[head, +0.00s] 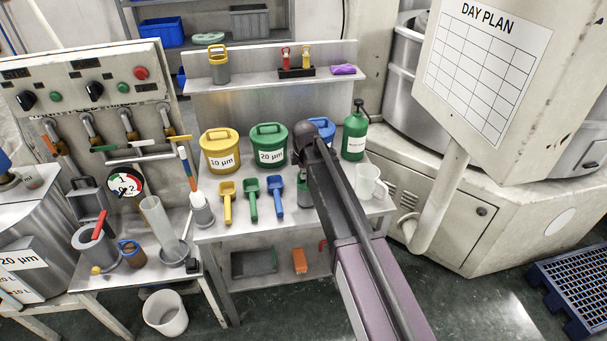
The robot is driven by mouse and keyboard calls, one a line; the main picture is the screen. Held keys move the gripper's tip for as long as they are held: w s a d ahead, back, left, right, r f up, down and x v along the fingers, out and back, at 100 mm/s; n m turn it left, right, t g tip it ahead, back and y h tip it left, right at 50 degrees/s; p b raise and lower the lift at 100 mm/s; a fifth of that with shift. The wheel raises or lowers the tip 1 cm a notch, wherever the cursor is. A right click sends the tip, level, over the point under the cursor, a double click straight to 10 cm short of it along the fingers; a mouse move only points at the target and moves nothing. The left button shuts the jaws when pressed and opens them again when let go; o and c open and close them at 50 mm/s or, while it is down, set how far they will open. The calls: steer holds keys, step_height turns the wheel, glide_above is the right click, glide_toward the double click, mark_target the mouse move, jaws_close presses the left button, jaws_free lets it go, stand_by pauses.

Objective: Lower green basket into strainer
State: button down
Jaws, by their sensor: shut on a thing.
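My arm reaches in from the bottom right, and its dark end hangs over the right part of the bench in the head view. My gripper's fingers do not show; the arm hides them or they are out of view. A small grey-green container (304,192) stands or hangs at the arm's left side, partly covered by it. I cannot tell whether it is the green basket. A grey pot (92,243) with a red handle sits on the left low table; I cannot tell whether it is the strainer.
A yellow bucket (220,151), a green bucket (269,146) and a partly hidden blue bucket (322,128) line the bench back. Several scoops lie before them. A green bottle (355,134) and white jug (371,182) stand right. A clear cylinder (157,219) stands left.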

steer(key=shift+r+p, duration=1.3)
steer(key=shift+r, duration=0.2)
steer(key=s+d+r+p, duration=0.1)
steer(key=s+d, duration=0.1)
steer(key=d, duration=1.4)
steer(key=shift+r, duration=0.15)
steer(key=shift+s, duration=0.1)
steer(key=shift+a, duration=0.1)
